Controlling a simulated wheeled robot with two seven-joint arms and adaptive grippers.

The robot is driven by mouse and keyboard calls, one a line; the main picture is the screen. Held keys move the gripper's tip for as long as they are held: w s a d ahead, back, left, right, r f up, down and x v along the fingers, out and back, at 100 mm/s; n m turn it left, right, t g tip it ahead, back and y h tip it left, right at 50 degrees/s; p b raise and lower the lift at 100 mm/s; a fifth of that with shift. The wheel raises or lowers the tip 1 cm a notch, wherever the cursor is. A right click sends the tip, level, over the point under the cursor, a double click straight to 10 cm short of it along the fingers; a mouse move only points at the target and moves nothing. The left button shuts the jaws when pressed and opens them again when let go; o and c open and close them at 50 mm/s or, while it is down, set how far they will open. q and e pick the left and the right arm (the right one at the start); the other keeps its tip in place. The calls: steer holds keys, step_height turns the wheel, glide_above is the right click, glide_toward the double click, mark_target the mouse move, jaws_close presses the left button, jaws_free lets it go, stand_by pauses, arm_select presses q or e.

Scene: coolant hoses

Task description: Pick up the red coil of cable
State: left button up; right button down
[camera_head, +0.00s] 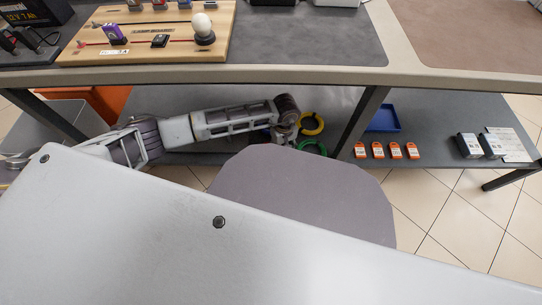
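My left arm comes in from the left and reaches under the table top to the lower shelf. Its wrist ends beside a yellow coil (312,123) and a green coil (312,148), which lie just to its right. My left gripper (284,136) is pointed down there, small and mostly hidden by the wrist, so its fingers cannot be made out. No red coil shows clearly; only small dark reddish and bluish bits show by the wrist, too small to identify. My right gripper is not in view.
The table top's front edge (290,76) overhangs the shelf, and a dark slanted leg (361,122) stands right of the coils. Further right are a blue tray (384,119), several orange tags and grey boxes (469,145). An orange bin (107,101) is at left.

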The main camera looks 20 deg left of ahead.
arm_select(q)
steer(key=shift+f, duration=0.15)
steer(key=shift+c, duration=0.3)
steer(key=c, duration=0.9)
jaws_close()
steer(key=shift+r, duration=0.25)
